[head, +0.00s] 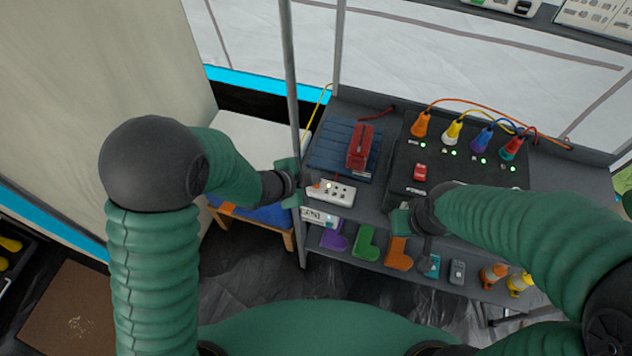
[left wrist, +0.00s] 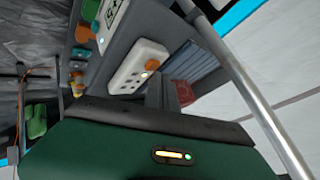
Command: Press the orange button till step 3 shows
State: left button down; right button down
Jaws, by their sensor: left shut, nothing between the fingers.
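A white control box (head: 335,196) lies at the left front of the grey bench, with a row of small sockets or dots and one lit white light. Its orange button (left wrist: 152,65) shows at the near end of the box in the left wrist view, and is small and partly hidden by my gripper in the head view. My left gripper (head: 301,190) is shut and empty, close beside the button end of the box; contact cannot be told. My right gripper (head: 401,218) is by the bench's front edge, its fingers unclear. I cannot read a step number.
A metal pole (head: 290,80) stands just behind my left gripper. A red object (head: 361,147) sits on a blue slatted panel (head: 338,142). A black board (head: 460,155) with several coloured plugs is to the right. A lower shelf holds coloured boots (head: 366,245).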

pick_arm(q)
jog(key=shift+f+b, duration=0.35)
jog(key=shift+f, duration=0.15)
dwell(0.6)
jog(key=shift+r+p, duration=0.8)
jog(key=shift+r, duration=0.1)
notch_tip(320, 180, up, 5)
jog(key=p, duration=0.5)
jog(key=shift+r, duration=0.1)
dwell(2.0)
